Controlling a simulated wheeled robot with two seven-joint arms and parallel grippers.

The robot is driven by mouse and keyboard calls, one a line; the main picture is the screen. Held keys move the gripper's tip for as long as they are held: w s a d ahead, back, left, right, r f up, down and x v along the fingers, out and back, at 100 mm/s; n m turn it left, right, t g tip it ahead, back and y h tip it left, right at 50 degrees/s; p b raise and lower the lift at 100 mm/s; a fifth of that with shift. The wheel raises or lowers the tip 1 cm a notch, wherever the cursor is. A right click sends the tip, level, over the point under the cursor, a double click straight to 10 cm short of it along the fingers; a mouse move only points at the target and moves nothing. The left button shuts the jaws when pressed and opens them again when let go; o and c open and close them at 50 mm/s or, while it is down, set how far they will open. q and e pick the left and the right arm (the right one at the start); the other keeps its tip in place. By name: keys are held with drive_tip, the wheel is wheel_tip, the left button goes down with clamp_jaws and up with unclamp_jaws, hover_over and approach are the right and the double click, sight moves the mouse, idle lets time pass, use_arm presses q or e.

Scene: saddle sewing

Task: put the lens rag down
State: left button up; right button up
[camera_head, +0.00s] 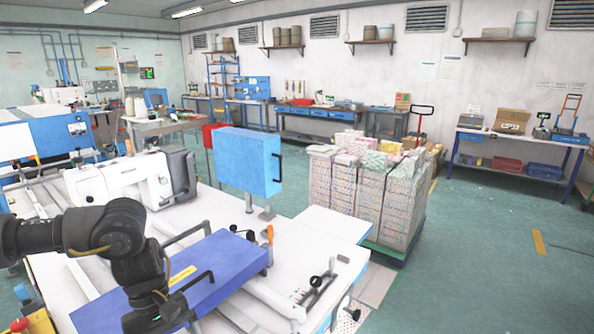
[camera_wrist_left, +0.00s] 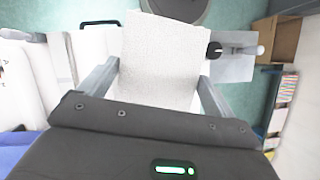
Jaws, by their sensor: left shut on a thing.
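The lens rag (camera_wrist_left: 160,50) is a white, finely textured cloth. In the left wrist view it spans the gap between the two grey fingers of my left gripper (camera_wrist_left: 160,80), which is shut on it. The rag extends beyond the fingertips toward the top of that view. In the head view my left arm reaches in from the left over the blue panel on the white sewing table. The fingers and the rag cannot be made out there. My right gripper is in neither view.
The white sewing table (camera_head: 290,240) carries a blue panel (camera_head: 215,262), a white sewing machine (camera_head: 120,180), a blue box (camera_head: 247,160) on a post and clamp levers. A pallet of wrapped stacks (camera_head: 365,195) stands behind it. Green floor (camera_head: 480,260) is open at the right.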

use_arm(q)
drive_tip(key=shift+d+f+m+y+b, duration=0.4)
drive_tip(key=shift+d+f+m, duration=0.5)
drive_tip(key=shift+d+f, duration=0.1)
drive_tip(key=shift+w+m, duration=0.15)
drive_tip(key=shift+m, duration=0.15)
drive_tip(key=shift+w+d+r, duration=0.15)
drive_tip(key=shift+w+r, duration=0.05)
drive_tip(key=shift+r, duration=0.05)
drive_tip(key=shift+d+n, duration=0.15)
drive_tip(key=shift+n, duration=0.45)
drive_tip(key=n+h, duration=0.1)
drive_tip(key=n, duration=0.2)
drive_tip(key=shift+a+t, duration=0.2)
drive_tip(key=shift+t, duration=0.2)
